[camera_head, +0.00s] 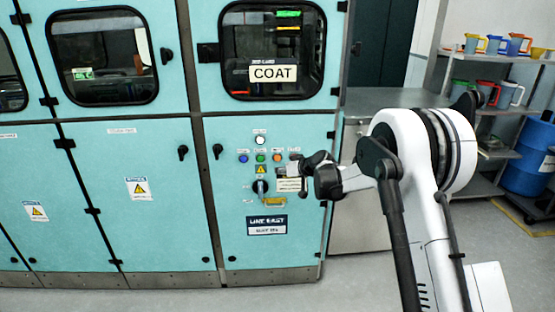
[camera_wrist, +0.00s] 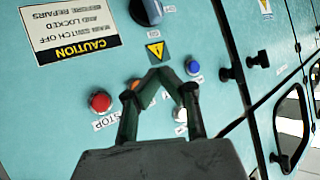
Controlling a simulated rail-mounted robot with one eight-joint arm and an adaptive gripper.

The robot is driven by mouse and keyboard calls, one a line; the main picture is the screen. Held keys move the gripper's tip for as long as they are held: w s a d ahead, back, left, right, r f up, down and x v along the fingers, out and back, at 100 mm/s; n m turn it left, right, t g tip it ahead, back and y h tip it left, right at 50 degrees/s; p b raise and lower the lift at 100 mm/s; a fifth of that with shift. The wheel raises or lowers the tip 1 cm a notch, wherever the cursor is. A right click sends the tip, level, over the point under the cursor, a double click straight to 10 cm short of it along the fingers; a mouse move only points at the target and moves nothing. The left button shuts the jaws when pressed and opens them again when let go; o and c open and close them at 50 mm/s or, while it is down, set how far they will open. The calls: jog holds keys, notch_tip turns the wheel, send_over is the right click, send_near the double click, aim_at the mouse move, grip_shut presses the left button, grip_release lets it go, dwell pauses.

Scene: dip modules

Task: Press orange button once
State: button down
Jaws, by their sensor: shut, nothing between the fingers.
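The orange button (camera_head: 277,158) is on the teal cabinet's front panel, in a row with blue, green and red buttons. My gripper (camera_head: 294,170) is at the right of the button row in the head view. In the wrist view my gripper (camera_wrist: 158,76) is shut and empty, its fingertips between the red and blue buttons. I cannot tell whether a finger touches the panel.
The red button (camera_wrist: 100,102) and blue button (camera_wrist: 192,66) flank my fingers, and a white button (camera_wrist: 180,115) is close to one finger. A black rotary switch (camera_head: 260,187) sits below the row. A metal counter (camera_head: 390,98) and shelves (camera_head: 500,155) stand at right.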

aim_at(277, 158)
jog(key=shift+w+a, duration=0.25)
jog(key=shift+w, duration=1.1)
jog(key=shift+w+a, duration=0.2)
jog(key=shift+w, duration=1.15)
jog(key=shift+w, duration=0.2)
jog(key=shift+w, duration=0.2)
